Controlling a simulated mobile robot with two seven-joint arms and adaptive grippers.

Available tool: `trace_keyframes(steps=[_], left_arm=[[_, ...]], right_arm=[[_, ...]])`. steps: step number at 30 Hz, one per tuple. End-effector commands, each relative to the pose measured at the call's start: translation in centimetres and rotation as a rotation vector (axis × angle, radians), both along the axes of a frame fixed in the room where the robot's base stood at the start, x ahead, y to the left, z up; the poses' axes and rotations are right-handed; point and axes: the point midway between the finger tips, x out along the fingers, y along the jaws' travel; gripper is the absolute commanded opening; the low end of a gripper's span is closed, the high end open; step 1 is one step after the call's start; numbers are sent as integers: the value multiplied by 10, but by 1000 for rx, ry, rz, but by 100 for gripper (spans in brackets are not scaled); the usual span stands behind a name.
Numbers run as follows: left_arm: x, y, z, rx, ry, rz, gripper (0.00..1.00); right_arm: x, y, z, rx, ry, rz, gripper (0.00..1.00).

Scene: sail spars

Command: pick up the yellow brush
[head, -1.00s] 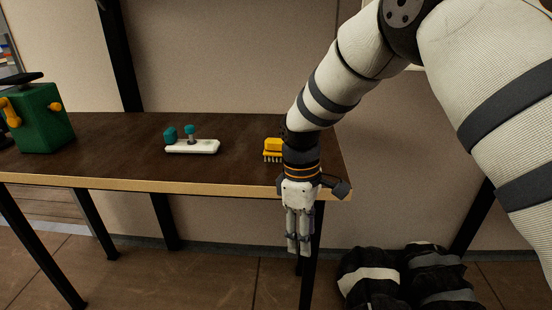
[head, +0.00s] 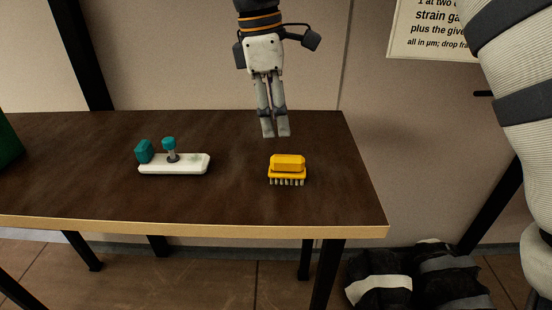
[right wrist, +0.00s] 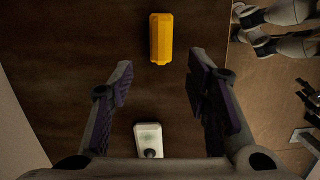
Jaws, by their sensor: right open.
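The yellow brush (head: 287,166) stands on the dark table, bristles down, near the right end. My right gripper (head: 276,136) points down above the table, a little above and behind the brush in the head view, and does not touch it. In the right wrist view the gripper (right wrist: 160,85) is open with nothing between its fingers. The brush (right wrist: 161,38) shows there beyond the fingertips, at the top middle. My left gripper is not in view.
A green object (head: 8,140) is at the left edge. The table's (head: 340,200) right end is clear.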

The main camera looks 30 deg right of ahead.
Motion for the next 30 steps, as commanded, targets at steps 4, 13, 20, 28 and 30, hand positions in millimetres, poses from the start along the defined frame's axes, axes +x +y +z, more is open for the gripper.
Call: trace_keyframes(steps=[4, 13, 20, 28, 30], left_arm=[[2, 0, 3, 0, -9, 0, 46], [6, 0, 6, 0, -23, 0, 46], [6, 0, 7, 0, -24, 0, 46], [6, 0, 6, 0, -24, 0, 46], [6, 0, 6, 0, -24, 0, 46]], right_arm=[[-3, -4, -29, 0, -2, -1, 44], [-6, -16, -77, 1, -1, -2, 44], [-7, -18, -93, 0, -5, -1, 44], [-7, -18, -92, 1, -4, -2, 8], [-7, -18, -92, 1, -4, -2, 0]])
